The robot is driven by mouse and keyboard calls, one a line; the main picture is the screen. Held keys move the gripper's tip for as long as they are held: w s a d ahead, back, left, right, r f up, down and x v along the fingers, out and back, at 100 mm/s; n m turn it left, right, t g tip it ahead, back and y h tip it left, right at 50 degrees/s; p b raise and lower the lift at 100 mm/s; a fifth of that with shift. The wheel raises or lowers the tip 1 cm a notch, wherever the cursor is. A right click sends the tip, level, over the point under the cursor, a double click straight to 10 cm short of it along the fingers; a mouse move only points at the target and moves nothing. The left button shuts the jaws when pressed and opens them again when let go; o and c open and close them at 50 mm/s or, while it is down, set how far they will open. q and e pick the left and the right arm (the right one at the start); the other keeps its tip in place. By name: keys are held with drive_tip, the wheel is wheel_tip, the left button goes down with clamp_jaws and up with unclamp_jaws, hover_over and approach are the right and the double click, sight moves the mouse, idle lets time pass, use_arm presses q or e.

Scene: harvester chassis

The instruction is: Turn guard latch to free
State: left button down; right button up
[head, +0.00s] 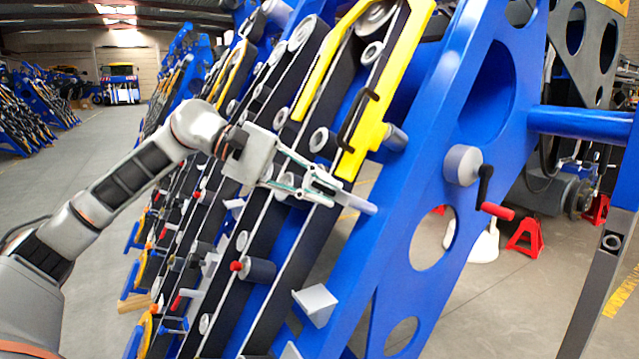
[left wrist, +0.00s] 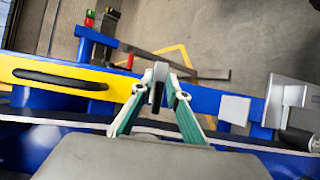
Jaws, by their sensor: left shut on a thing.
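My left gripper (head: 322,188) is at the lower end of the yellow guard (head: 366,143), which has a black handle (head: 357,120). The gripper's fingers are closed on a small grey latch lever (head: 357,202), whose free end sticks out to the right past the fingertips. In the left wrist view the fingertips (left wrist: 159,78) meet around a narrow dark part, beside the end of the yellow guard (left wrist: 65,87). The fingers hide most of the held part. My right gripper is not in view.
A blue frame plate (head: 425,170) with large holes stands to the right. It carries a grey hub (head: 463,165) with a black crank and red grip (head: 497,211). A grey block (head: 315,304) juts out below. Open floor lies left.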

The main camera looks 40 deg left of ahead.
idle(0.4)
use_arm(q)
drive_tip(key=c, duration=2.2)
unclamp_jaws()
drive_tip(key=shift+o, duration=0.2)
drive_tip(key=shift+a, duration=0.1)
drive_tip(key=v, duration=1.1)
drive_tip(key=shift+s+a+r, duration=0.2)
drive_tip(key=shift+a, duration=0.05)
